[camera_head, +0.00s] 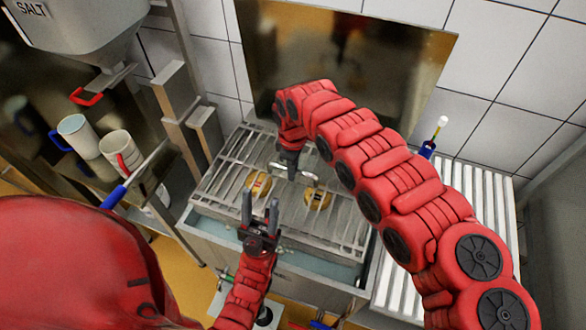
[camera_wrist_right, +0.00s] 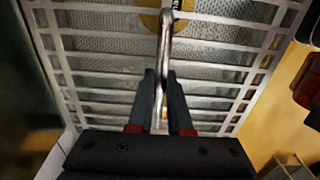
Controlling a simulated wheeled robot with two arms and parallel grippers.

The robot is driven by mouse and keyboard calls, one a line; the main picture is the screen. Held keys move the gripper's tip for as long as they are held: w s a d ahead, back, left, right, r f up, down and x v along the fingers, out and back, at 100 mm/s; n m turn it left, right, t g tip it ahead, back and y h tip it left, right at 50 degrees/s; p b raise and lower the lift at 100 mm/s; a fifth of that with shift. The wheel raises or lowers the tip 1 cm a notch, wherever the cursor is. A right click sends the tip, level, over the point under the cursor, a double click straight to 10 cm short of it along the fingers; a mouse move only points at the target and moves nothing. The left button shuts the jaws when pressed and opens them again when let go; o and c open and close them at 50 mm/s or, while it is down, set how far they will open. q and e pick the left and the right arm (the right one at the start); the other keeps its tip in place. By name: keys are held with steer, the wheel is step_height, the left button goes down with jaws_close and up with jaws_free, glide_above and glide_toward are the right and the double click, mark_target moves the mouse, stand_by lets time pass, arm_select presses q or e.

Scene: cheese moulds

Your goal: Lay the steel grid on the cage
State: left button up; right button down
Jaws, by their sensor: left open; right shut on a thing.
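The steel grid (camera_head: 338,222) spans most of the steel vat (camera_head: 300,281). My right gripper (camera_head: 290,172) is shut on the grid's upright handle (camera_head: 308,178). The right wrist view shows the fingers (camera_wrist_right: 160,78) on both sides of the handle bar (camera_wrist_right: 167,42), with the grid's bars (camera_wrist_right: 98,75) below. Yellow round pieces (camera_head: 317,199) show between the bars. The cage is hard to tell apart from the grid, so I cannot tell whether they touch. My left gripper (camera_head: 260,207) is open and empty near the grid's front edge.
A ribbed white draining surface (camera_head: 492,208) lies right of the vat. A blue bottle-like thing (camera_head: 428,148) stands behind it. A shiny panel (camera_head: 400,60) and tiled wall close the back.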

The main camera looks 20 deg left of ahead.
steer(key=shift+w+f, duration=0.1)
steer(key=c, duration=0.8)
jaws_free()
steer(key=shift+o, duration=0.2)
